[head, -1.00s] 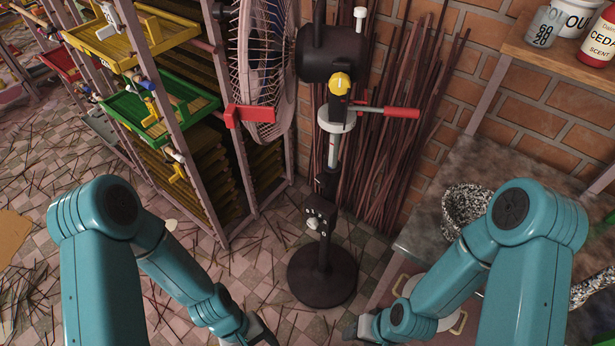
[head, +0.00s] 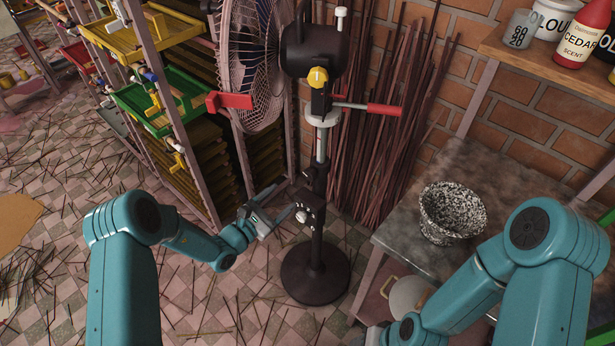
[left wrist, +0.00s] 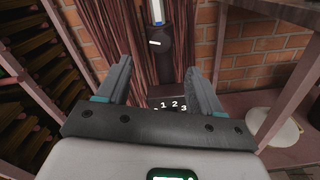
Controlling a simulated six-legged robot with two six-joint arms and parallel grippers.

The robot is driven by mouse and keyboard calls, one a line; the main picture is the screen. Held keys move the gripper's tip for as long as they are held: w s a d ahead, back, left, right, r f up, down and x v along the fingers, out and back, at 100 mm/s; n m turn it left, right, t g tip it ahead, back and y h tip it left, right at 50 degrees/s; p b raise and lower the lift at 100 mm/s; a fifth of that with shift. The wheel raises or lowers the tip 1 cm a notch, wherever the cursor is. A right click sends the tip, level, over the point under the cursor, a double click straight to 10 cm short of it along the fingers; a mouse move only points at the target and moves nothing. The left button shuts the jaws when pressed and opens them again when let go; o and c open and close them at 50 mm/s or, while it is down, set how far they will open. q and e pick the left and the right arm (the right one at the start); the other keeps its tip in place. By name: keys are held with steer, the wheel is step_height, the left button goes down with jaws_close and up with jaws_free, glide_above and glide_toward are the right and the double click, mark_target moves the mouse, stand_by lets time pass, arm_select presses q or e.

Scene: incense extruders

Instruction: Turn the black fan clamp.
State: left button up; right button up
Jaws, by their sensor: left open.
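The fan stands on a black pole with a round black base. The black fan clamp (head: 314,174) is on the pole above the control box (head: 311,214). In the left wrist view the clamp (left wrist: 158,41) carries a pale line and lies beyond the fingertips, between them in the picture. The box with white numbers (left wrist: 170,104) shows lower. My left gripper (head: 289,197) is open and empty, just left of the pole, pointing at it. It also shows in the left wrist view (left wrist: 158,72) with fingers apart. My right gripper is below the head view's edge.
The caged fan head (head: 250,65), red-handled lever (head: 384,110) and yellow knob (head: 318,76) are above. A rack with trays (head: 160,100) stands left. A speckled mortar (head: 452,212) sits on the right bench. Thin sticks lean on the brick wall and litter the floor.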

mark_target(308, 176)
arm_select(q)
steer(key=x, duration=1.1)
steer(key=shift+d, duration=0.1)
steer(key=shift+w, duration=0.1)
steer(key=c, duration=1.1)
